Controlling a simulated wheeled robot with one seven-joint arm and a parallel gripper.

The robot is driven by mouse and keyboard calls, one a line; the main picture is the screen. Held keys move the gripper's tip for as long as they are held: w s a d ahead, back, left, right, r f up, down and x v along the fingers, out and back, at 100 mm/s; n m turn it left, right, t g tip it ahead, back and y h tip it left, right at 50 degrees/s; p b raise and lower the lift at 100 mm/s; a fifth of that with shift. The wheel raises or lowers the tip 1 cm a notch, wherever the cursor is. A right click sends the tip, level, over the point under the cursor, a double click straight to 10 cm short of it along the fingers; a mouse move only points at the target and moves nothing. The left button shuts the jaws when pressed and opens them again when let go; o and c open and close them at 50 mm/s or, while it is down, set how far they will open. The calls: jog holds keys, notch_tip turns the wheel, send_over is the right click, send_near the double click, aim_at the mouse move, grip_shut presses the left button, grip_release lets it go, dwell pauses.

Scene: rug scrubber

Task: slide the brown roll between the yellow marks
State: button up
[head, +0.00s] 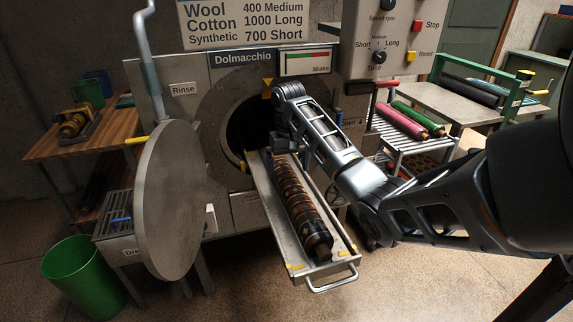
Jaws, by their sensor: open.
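The brown roll (301,207) has a dark striped pattern and lies lengthwise on a metal tray (268,208) that sticks out of the round drum opening (245,122). Its near end is close to the tray's front edge. Yellow marks show on the tray's front edge, left (295,267) and right (346,254). A yellow piece also shows at the lower rim of the opening (243,161). My gripper (284,149) is open, pointing down at the roll's far end by the opening. Its fingers are small and dark here; I cannot tell whether they touch the roll.
The round drum door (171,200) stands open on the left. A green bin (84,279) is on the floor at the lower left. A rack with pink (400,120) and green (418,118) rolls stands right, behind my arm. A handle (332,280) juts from the tray's front.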

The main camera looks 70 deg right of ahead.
aim_at(288, 185)
jog(key=shift+s+f, duration=0.1)
jog(key=shift+f, duration=3.75)
jog(key=shift+c, duration=0.3)
jog(key=shift+r, duration=0.1)
grip_shut()
